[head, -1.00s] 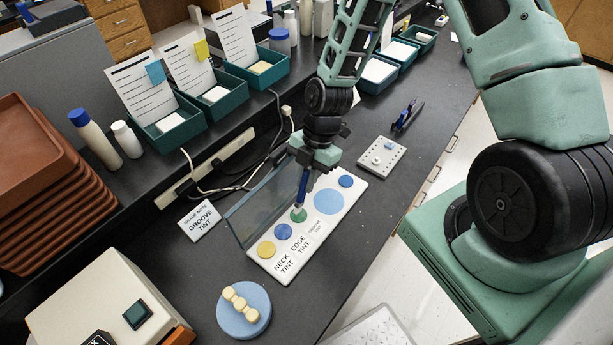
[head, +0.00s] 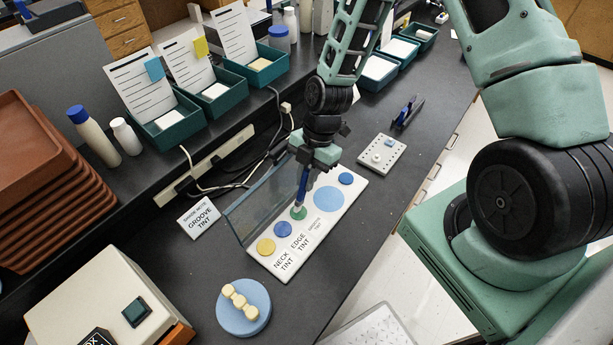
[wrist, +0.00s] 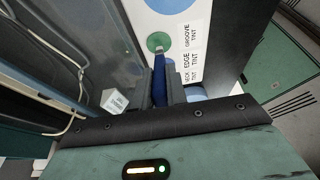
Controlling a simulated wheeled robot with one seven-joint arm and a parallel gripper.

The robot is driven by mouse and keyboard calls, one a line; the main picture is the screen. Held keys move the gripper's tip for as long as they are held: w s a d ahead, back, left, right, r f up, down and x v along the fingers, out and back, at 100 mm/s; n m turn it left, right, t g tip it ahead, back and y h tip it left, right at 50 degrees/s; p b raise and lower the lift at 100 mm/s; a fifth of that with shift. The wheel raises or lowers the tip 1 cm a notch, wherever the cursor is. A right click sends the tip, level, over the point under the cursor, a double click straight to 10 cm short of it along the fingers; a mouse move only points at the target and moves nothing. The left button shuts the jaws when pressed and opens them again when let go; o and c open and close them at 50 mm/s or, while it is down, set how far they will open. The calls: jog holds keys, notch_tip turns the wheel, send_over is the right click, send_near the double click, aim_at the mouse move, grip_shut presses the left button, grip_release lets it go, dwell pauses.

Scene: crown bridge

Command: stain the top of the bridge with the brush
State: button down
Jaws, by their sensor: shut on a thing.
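My gripper (head: 308,172) points down over the white tint palette (head: 343,206) and is shut on the blue-handled brush (head: 302,186). The brush tip is at the green tint spot (head: 298,213); in the wrist view the brush (wrist: 159,75) reaches the green spot (wrist: 158,42) too. I cannot tell how firmly it touches. The palette also has yellow and blue spots and printed labels reading neck tint, edge tint and groove tint. The cream bridge (head: 240,301), several joined tooth shapes, lies on a round blue stand (head: 256,322) at the front, apart from my gripper.
A clear upright shield (head: 250,202) stands along the palette's back edge. A groove tint card (head: 199,217) is left of it. A white box with a dark button (head: 80,300) is front left. A small pegged block (head: 382,153) sits to the right. Bare counter lies between palette and stand.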

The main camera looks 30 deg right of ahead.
jog(key=shift+f+b, duration=0.35)
jog(key=shift+f, duration=0.2)
dwell(1.1)
jog(key=shift+r, duration=0.1)
jog(key=shift+r+p, duration=2.85)
jog(key=shift+r, duration=0.65)
jog(key=shift+s+f, duration=0.1)
